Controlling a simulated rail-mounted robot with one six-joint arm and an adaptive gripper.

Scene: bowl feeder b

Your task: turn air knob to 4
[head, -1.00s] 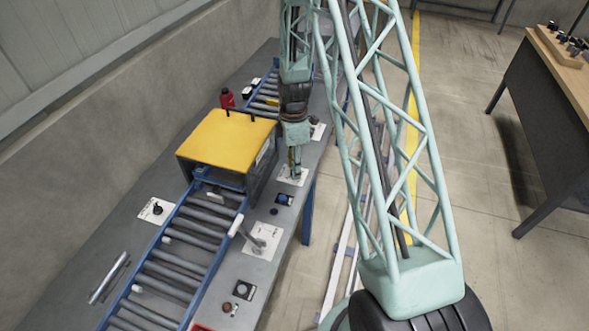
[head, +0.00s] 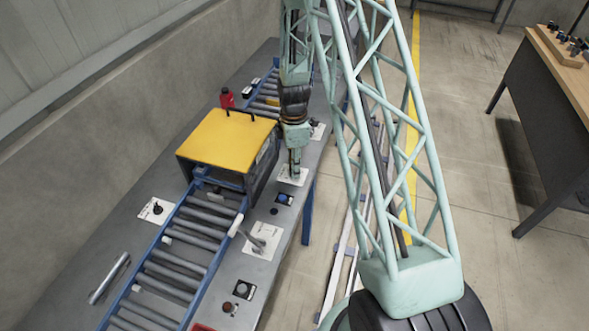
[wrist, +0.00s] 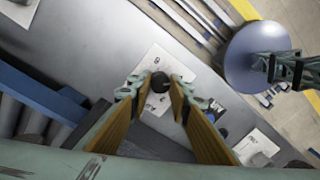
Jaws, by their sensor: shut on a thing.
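A round black knob (wrist: 160,82) stands on a white printed plate (wrist: 148,60), seen in the wrist view. The print is too small to read. My gripper (wrist: 161,90) has its two fingers on either side of the knob and is shut on it. In the head view my gripper (head: 295,172) points down onto the white plate (head: 283,178) at the right edge of the bench. The knob is hidden there by the gripper.
A blue button box (head: 285,199) and a lever plate (head: 262,241) stand nearer along the bench edge. Left are the yellow-topped housing (head: 225,132) and roller conveyor (head: 190,245). Another black knob (head: 157,209) sits beyond the conveyor. Open floor lies right.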

